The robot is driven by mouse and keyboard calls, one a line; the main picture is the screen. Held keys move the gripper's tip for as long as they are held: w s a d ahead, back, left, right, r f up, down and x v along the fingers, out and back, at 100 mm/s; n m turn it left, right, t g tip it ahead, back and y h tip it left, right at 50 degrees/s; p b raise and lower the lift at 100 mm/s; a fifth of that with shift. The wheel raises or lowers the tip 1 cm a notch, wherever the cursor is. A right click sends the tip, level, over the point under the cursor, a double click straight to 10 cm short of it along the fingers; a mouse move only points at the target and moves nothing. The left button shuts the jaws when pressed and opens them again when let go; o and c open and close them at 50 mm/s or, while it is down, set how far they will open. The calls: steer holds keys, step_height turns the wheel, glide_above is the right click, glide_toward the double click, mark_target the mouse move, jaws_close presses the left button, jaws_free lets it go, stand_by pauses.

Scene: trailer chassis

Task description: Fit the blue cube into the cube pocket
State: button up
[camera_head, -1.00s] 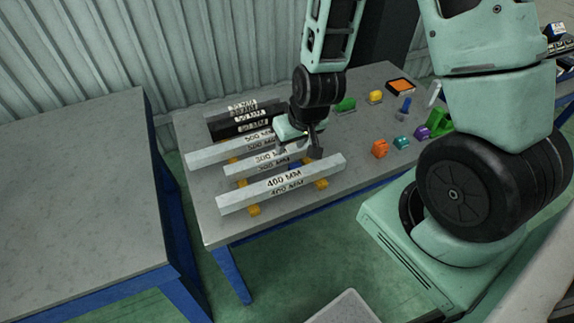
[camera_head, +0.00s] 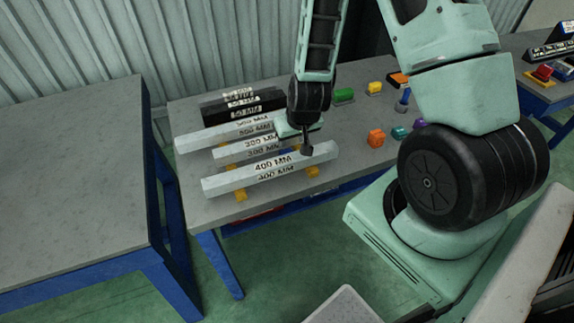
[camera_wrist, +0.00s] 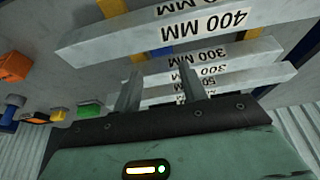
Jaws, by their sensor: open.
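My gripper (camera_head: 306,150) is open and empty, pointing down over the right ends of the labelled bars. In the wrist view its two fingers (camera_wrist: 158,82) stand apart, with nothing held between them. A small blue piece (camera_wrist: 160,51) shows between the 400 MM bar and the 300 MM bar, beyond the fingertips. It is partly hidden by the 400 MM bar, so I cannot tell whether it is the blue cube. I cannot make out a cube pocket in either view.
The 400 MM bar (camera_head: 270,170) lies on yellow supports at the table's front, below my gripper. An orange piece (camera_head: 376,137), a teal piece (camera_head: 399,132) and a green piece (camera_head: 343,94) lie right and behind. The grey table (camera_head: 75,195) at left is bare.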

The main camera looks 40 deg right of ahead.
mark_target(287, 152)
steer(key=b+x, duration=0.1)
steer(key=x, duration=0.3)
steer(key=shift+b, duration=0.3)
steer(key=b+x, duration=0.3)
steer(key=x, duration=0.2)
steer(key=shift+a+r, duration=0.1)
steer(key=c, duration=0.7)
steer(key=shift+r, duration=0.1)
